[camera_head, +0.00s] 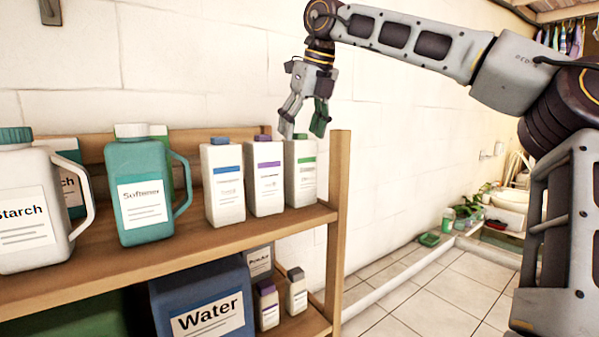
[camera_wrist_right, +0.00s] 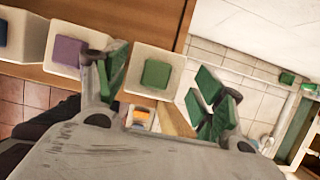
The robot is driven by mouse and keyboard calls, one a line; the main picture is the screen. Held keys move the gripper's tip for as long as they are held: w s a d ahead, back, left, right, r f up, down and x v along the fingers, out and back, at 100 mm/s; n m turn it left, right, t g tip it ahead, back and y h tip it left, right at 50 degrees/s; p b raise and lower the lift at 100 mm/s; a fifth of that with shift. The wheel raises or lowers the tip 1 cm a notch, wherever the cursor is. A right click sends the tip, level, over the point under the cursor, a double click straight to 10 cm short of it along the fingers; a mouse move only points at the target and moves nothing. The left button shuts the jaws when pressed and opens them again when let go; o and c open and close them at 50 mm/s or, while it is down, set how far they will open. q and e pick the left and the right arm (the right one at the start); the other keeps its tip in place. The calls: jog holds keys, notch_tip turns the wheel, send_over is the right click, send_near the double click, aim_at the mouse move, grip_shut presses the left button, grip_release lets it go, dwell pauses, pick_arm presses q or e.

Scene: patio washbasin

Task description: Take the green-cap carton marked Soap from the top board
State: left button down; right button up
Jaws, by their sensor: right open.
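The green-cap carton (camera_head: 301,178) is white with a green stripe on its label. It stands upright at the right end of the top board (camera_head: 215,243); its label text is too small to read. In the right wrist view its green cap (camera_wrist_right: 155,73) shows between my open fingers. My right gripper (camera_head: 303,133) is open and empty, pointing down at the carton's top, with a finger on either side. I cannot tell whether the fingers touch it. It also shows in the right wrist view (camera_wrist_right: 162,88). My left gripper is not in view.
A purple-cap carton (camera_head: 264,180) stands close on the left, then a blue-cap carton (camera_head: 223,185). Softener (camera_head: 145,195) and Starch (camera_head: 25,215) jugs stand further left. A shelf post (camera_head: 339,220) rises just right of the carton. A wall lies behind.

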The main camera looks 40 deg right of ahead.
aim_at(296, 148)
jog(key=shift+f, duration=0.25)
jog(key=shift+w, duration=0.1)
jog(key=shift+p+x, duration=0.65)
jog(key=shift+x, duration=2)
jog(key=shift+a, duration=0.2)
jog(key=shift+r, duration=0.1)
grip_shut()
